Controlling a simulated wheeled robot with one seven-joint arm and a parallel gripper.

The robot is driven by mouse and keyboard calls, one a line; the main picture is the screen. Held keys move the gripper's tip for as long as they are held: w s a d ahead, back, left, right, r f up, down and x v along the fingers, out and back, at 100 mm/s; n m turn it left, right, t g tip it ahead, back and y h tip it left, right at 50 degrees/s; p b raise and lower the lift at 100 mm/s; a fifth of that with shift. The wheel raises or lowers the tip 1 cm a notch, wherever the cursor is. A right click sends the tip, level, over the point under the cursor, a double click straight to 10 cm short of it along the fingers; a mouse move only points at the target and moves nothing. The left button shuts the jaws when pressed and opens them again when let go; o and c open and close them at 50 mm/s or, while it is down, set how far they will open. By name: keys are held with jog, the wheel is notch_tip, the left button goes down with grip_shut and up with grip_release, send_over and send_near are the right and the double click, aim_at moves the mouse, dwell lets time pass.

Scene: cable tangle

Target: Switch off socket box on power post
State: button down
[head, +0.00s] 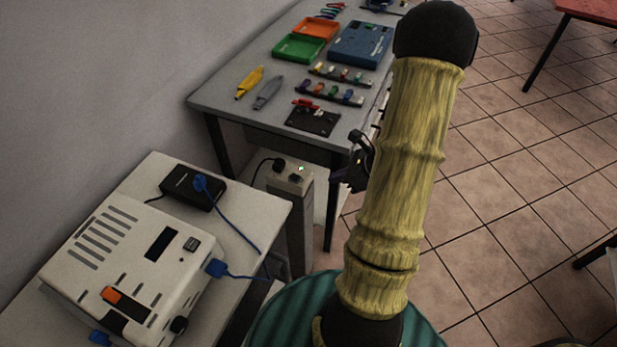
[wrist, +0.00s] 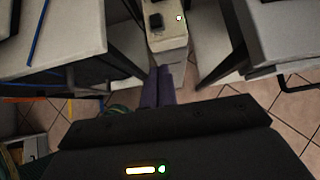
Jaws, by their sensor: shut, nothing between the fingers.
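The socket box (head: 291,180) is a cream box on top of a grey power post (head: 300,225), between the two tables. A black plug with a cable sits on its far left side. A small green light glows on its top, with a dark part beside it that is too small to make out. In the wrist view the socket box (wrist: 166,34) is at top centre, with a black part and a lit spot on top. My gripper (head: 347,178) is right of the box in the head view. Its purple fingers (wrist: 164,73) are shut and empty, pointing at the box, apparently apart from it.
A white table (head: 268,215) at left holds a beige device (head: 130,265) and a black adapter (head: 192,187) with blue cables. A grey workbench (head: 225,95) behind holds trays and tools. Table edges flank the post closely. Tiled floor at right is mostly clear.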

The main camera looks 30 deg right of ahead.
aim_at(298, 179)
jog(key=shift+w+a+f, duration=0.75)
jog(key=shift+w+a, duration=0.1)
jog(key=shift+w, duration=0.3)
jog(key=shift+w+a+f, duration=0.8)
jog(key=shift+w+a, duration=0.05)
jog(key=shift+w, duration=0.25)
jog(key=shift+w+a+f, duration=0.75)
jog(key=shift+w+a, duration=0.1)
jog(key=shift+w, duration=0.3)
jog(key=shift+w+r, duration=0.1)
jog(key=shift+w, duration=0.1)
